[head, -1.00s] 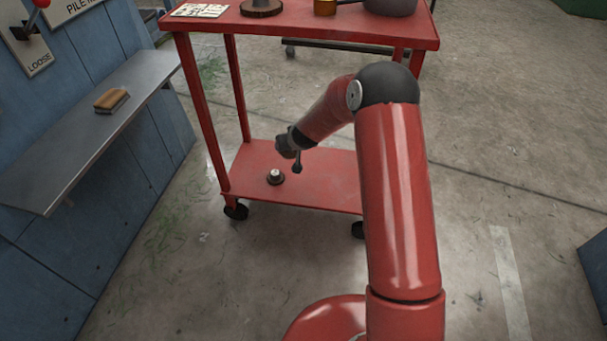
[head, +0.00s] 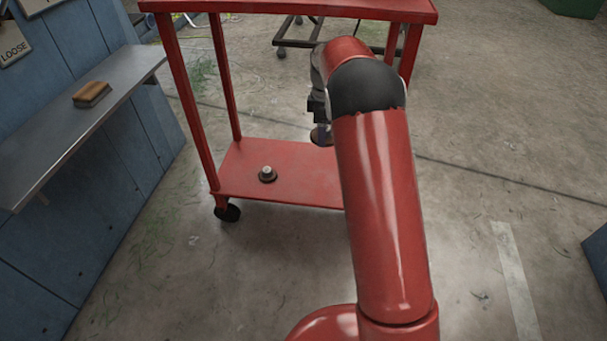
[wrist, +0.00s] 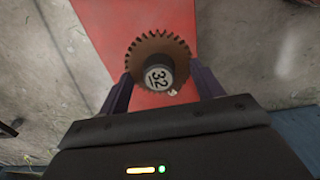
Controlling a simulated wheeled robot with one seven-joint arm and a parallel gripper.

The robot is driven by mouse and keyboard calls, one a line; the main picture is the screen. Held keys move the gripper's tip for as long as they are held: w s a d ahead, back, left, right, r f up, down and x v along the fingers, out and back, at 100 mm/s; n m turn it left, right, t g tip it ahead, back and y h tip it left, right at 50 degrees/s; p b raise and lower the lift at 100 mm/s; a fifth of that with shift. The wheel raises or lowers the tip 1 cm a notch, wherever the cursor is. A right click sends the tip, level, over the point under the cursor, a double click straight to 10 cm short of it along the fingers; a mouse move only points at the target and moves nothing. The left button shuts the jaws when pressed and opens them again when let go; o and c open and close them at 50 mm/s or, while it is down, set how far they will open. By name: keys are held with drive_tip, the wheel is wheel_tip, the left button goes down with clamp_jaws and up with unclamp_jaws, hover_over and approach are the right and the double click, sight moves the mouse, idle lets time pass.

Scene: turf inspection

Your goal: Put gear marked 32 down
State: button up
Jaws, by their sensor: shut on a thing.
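The gear marked 32 (wrist: 158,50) is a brown toothed disc with a grey hub whose pale top carries the number. My gripper (wrist: 159,82) is shut on the hub, one dark finger on each side. In the head view the gear (head: 321,138) is held in the air beside my forearm, above the cart's red lower shelf (head: 305,180). My gripper (head: 319,118) is partly hidden there by my arm. In the wrist view the red shelf (wrist: 115,20) lies below the gear.
A small dark disc with a pale hub (head: 267,175) sits on the lower shelf's left part. The cart's upper shelf (head: 290,8) and red legs (head: 190,100) frame the space. A brush (head: 92,94) lies on a grey ledge (head: 75,135) at left. The shelf's middle looks bare.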

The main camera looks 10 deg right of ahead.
sight(320, 183)
wheel_tip(320, 183, down, 20)
drive_tip(key=b, duration=0.3)
drive_tip(key=shift+r, duration=0.25)
drive_tip(key=o, duration=1)
drive_tip(key=shift+r, duration=0.1)
